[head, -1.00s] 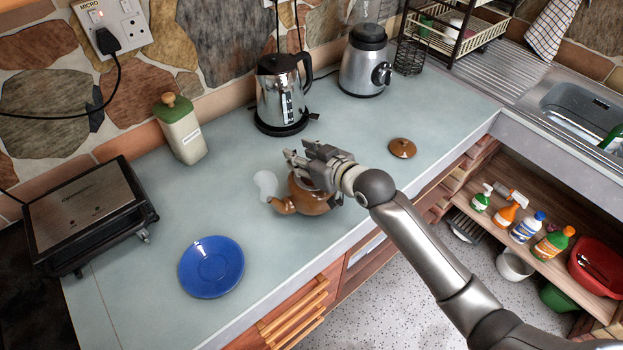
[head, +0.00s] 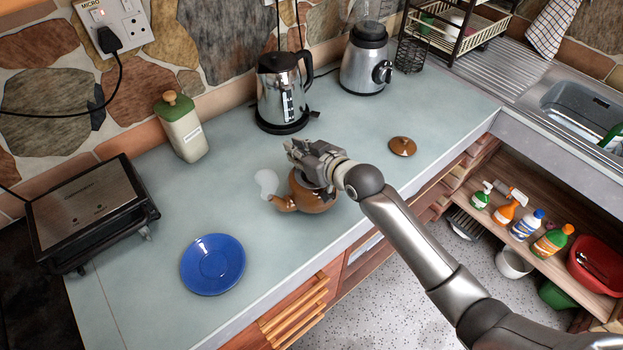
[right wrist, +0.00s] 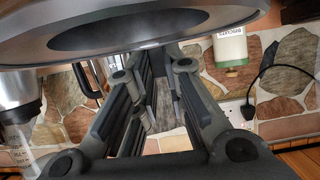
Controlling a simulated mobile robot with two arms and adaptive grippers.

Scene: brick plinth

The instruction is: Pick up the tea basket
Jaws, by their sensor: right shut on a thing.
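The brown teapot (head: 322,198) stands without its lid on the counter, its spout toward the left. My right gripper (head: 294,151) is over the teapot's open top and covers most of it. The tea basket is largely hidden in the head view. In the right wrist view, a round grey rim with a dark hollow, apparently the tea basket (right wrist: 150,35), fills the top, close to the fingers. My right gripper (right wrist: 160,70) is shut on it, though the exact contact is unclear. My left gripper is not in view.
The brown lid (head: 402,146) lies to the right of the teapot. A blue saucer (head: 213,264) and a clear spoon-like item (head: 266,182) are at the left. The kettle (head: 284,92), blender (head: 366,62), green-topped jar (head: 182,126) and grill (head: 85,212) stand around. Open counter lies between them.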

